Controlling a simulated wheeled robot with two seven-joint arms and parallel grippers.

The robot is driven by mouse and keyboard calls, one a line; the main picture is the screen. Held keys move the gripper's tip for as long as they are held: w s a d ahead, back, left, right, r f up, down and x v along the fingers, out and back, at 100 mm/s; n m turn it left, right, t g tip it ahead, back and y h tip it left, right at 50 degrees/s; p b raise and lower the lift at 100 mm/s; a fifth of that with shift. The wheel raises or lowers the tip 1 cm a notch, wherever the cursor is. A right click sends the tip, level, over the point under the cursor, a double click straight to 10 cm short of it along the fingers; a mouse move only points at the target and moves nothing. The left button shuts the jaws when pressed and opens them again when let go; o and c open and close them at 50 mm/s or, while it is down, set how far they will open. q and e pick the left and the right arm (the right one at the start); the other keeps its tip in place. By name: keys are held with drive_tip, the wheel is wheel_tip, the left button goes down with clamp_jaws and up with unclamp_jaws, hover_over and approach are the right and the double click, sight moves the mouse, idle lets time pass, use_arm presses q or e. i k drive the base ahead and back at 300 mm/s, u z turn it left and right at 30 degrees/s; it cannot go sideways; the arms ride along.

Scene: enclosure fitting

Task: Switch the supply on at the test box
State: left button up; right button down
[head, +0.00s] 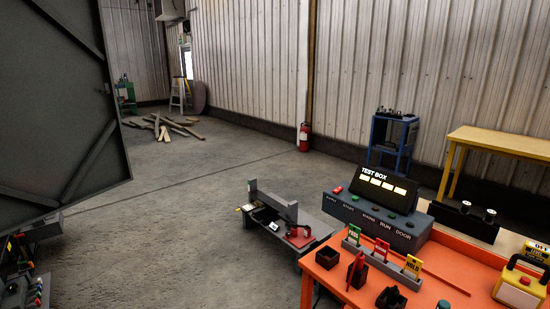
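The test box (378,208) is a dark grey console on the orange table at the right. Its raised head carries the words TEST BOX and several lit cream windows (388,186). The sloped front has a red control (338,190) at its left end, a green one (355,198) beside it, and darker round ones further right. Labels below include START, RUN and DOOR; the leftmost is too small to read surely. I cannot tell the supply switch's position. Neither of my grippers shows in the head view.
The orange table (440,268) holds a rack of green, red and yellow tags (383,252), small dark bins (391,299) and a yellow device (521,288) with a red button. A large grey door (60,100) stands at left. A low grey unit (275,222) stands left of the table. Open floor lies between.

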sight(339, 189)
drive_tip(key=u, duration=0.25)
drive_tip(key=i, duration=1.05)
drive_tip(key=z, duration=0.35)
